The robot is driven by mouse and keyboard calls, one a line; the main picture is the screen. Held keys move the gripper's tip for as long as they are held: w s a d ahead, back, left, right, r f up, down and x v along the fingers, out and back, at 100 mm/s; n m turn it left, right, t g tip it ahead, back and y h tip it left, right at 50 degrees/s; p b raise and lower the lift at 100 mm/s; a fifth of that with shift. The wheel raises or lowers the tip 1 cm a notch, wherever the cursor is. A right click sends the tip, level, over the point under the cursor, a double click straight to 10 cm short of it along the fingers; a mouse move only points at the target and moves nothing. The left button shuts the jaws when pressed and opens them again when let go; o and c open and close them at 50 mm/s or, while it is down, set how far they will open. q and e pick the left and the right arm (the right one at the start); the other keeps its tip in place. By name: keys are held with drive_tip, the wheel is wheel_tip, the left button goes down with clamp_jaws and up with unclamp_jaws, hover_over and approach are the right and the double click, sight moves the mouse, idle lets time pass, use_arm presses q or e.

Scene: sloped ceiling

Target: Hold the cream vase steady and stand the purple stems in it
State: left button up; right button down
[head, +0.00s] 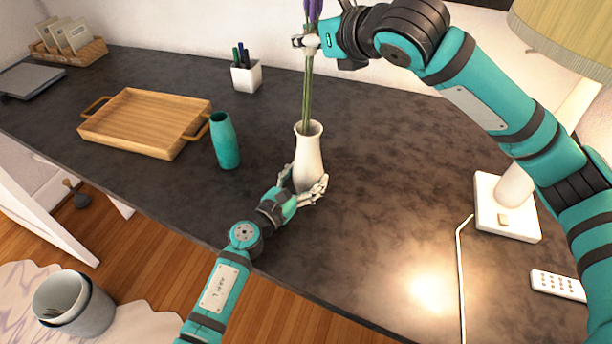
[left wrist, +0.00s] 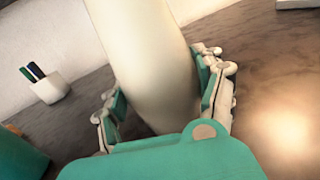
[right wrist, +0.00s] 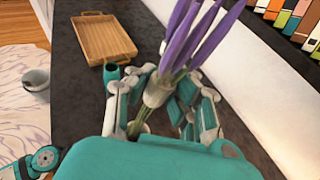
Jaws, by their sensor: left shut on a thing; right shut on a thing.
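The cream vase (head: 308,158) stands upright on the dark desk. My left gripper (head: 306,187) is shut around its lower body; in the left wrist view the vase (left wrist: 150,60) fills the space between the fingers. My right gripper (head: 306,42) is shut on the purple stems (head: 308,90) near their tops, above the vase. The green stems run down to the vase, and their lower ends reach its mouth, seemingly inside it. In the right wrist view the purple flower heads (right wrist: 190,40) rise from between the fingers, and the vase is largely hidden below the gripper.
A teal vase (head: 225,142) stands left of the cream vase, near a wooden tray (head: 135,115). A white pen cup (head: 246,77) is behind. A lamp base (head: 506,208), its cord and a remote (head: 558,286) are at the right. The desk's right middle is clear.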

drive_tip(key=shift+f, duration=0.4)
drive_tip(key=c, duration=1.2)
unclamp_jaws()
drive_tip(key=shift+r, duration=0.1)
drive_tip(key=shift+o, duration=0.2)
drive_tip(key=v, duration=1.2)
use_arm(q)
drive_tip(key=o, duration=1.7)
drive_tip(key=shift+c, duration=0.2)
